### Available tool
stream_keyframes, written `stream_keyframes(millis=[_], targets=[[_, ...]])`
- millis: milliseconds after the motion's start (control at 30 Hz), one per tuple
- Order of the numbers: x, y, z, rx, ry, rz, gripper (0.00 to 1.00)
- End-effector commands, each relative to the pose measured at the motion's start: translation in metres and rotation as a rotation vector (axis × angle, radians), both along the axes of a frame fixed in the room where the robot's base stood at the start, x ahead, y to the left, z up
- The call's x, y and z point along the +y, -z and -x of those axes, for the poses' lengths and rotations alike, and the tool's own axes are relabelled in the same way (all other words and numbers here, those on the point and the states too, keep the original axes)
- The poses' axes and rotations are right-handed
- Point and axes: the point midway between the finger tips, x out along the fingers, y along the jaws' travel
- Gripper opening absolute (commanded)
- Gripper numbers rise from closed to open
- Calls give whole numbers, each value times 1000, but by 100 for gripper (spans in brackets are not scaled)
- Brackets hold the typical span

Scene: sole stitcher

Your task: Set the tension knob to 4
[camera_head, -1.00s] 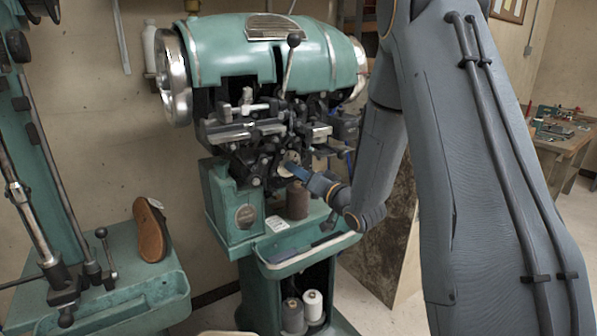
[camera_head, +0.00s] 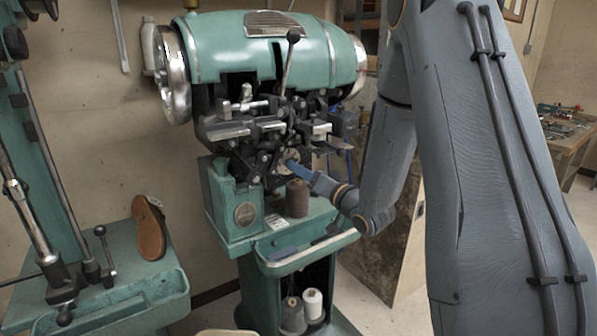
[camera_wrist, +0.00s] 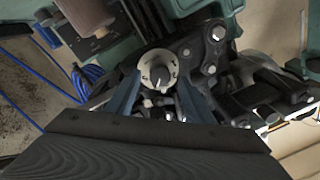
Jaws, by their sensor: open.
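The tension knob is a small pale round dial (camera_wrist: 158,75) with dark marks and a central grip, seen in the wrist view on the front of the stitcher. Its numbers are too small to read. In the head view the dial (camera_head: 284,160) shows only in part, just beyond my fingertips. My gripper (camera_wrist: 155,98) is open, with one blue finger on each side of the dial's lower part; I cannot tell whether the fingers touch it. In the head view my gripper (camera_head: 292,166) points at the front of the green stitcher (camera_head: 225,50).
A brown thread spool (camera_head: 297,198) stands on the stitcher's ledge just below my gripper. Dark metal levers and linkages crowd around the dial. Blue cables (camera_wrist: 60,85) lie at the left of the wrist view. A brown shoe sole (camera_head: 151,232) rests on the left machine.

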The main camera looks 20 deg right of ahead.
Motion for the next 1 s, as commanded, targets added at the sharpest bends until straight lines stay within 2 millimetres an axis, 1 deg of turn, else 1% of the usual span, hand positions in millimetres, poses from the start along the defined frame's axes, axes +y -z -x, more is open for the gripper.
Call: stream_keyframes(millis=[33, 200, 300, 400, 867, 1000], targets=[[-5, 2, 9, 1, 4, -1, 48], [-14, 3, 33, 1, 4, -2, 48], [-18, 3, 43, 1, 2, -1, 48], [-19, 3, 48, 0, 1, -1, 48], [-19, 3, 50, 2, 1, 1, 48], [-18, 11, 47, 47, 26, 54, 48]])
